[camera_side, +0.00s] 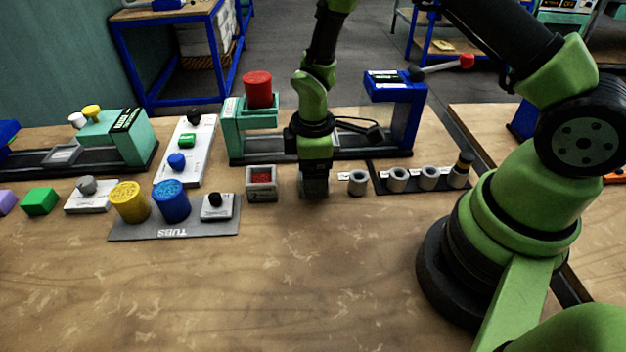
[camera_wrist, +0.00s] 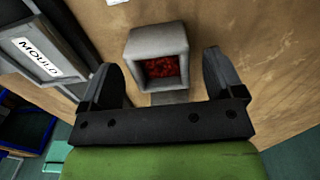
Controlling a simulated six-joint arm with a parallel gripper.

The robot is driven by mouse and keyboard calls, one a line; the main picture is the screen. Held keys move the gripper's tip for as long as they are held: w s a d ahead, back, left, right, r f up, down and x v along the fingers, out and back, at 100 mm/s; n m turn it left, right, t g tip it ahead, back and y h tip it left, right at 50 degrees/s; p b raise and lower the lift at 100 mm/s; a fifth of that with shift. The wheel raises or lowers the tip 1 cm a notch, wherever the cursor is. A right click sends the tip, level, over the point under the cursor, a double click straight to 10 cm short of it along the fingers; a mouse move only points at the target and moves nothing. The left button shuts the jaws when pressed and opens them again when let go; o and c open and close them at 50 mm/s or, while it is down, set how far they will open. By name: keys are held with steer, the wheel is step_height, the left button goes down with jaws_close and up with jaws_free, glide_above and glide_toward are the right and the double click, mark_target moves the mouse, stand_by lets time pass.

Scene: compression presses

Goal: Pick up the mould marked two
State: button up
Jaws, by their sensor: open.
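The mould marked two (camera_side: 262,196) is a small grey square box with red material inside and a "2" on its front. It stands upright on the wooden table in the side view. My gripper (camera_side: 314,192) points down just to its right in that view, apart from it. In the wrist view the mould (camera_wrist: 155,38) lies ahead of my gripper (camera_wrist: 160,72), between the lines of the two spread fingers. My gripper is open and empty.
A press with a red cylinder (camera_side: 257,90) stands behind the mould. Grey cups (camera_side: 397,180) stand in a row to the right. Yellow and blue tubs (camera_side: 171,201) sit on a grey mat to the left. The front table is clear.

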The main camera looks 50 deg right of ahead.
steer(key=shift+f, duration=0.65)
steer(key=c, duration=1.1)
steer(key=shift+c, duration=0.2)
steer(key=shift+r, duration=0.15)
step_height(320, 180, up, 9)
steer(key=w+d+m, duration=0.7)
steer(key=d+m, duration=0.3)
steer(key=m, duration=0.8)
steer(key=shift+d+r, duration=0.35)
steer(key=shift+d, duration=0.05)
